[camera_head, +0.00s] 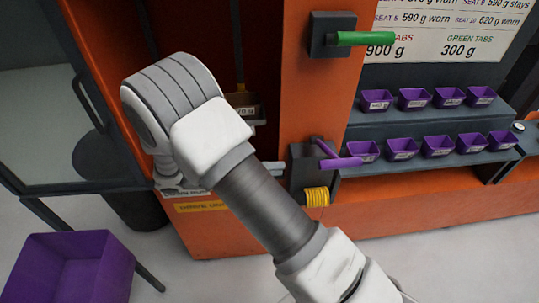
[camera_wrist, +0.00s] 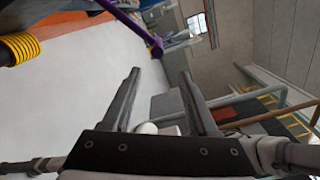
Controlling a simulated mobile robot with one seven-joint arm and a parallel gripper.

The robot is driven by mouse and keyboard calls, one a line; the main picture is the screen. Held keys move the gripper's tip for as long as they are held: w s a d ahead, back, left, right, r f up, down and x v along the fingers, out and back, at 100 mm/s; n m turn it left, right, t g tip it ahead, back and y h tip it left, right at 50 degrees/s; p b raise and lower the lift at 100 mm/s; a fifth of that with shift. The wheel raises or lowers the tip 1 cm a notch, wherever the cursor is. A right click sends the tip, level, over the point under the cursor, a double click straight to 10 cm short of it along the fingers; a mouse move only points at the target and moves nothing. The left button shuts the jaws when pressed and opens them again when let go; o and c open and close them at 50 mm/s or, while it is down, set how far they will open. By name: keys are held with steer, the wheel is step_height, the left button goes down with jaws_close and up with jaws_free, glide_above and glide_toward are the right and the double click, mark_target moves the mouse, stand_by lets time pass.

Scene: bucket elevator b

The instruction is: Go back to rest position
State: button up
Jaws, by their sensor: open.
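My gripper (camera_wrist: 160,85) shows in the wrist view with its two dark fingers spread apart and nothing between them. In the head view my white and grey arm reaches up in front of the orange machine, and it hides the gripper there. A purple lever (camera_head: 340,162) on a dark bracket sits on the orange post, just right of my arm. The purple lever also shows in the wrist view (camera_wrist: 135,27), beyond the fingers at the top and apart from them. A yellow coil (camera_head: 317,197) hangs below the lever, and it shows at upper left in the wrist view (camera_wrist: 20,47).
A green-handled lever (camera_head: 358,39) sits higher on the orange post. Several small purple bins (camera_head: 414,99) stand in two rows on grey shelves at right. A large purple bin (camera_head: 70,268) is at lower left, near a dark bucket (camera_head: 140,210). Pale floor is clear in front.

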steer(key=s+d+r+m+t+y, duration=0.1)
steer(key=s+d+r+m+y, duration=0.2)
steer(key=m+y, duration=0.3)
steer(key=s+d+r+m+t+y+b, duration=0.1)
steer(key=s+d+r+m+y, duration=0.3)
steer(key=m, duration=1)
steer(key=s+d+r+m+t+y+b, duration=0.1)
steer(key=s+d+r+m+t+y, duration=0.2)
steer(key=m, duration=0.8)
step_height(320, 180, up, 4)
steer(key=s+y, duration=0.2)
steer(key=y, duration=0.3)
steer(key=shift+s+d+r, duration=0.25)
steer(key=shift+s, duration=0.1)
steer(key=shift+s, duration=0.1)
stand_by(0.9)
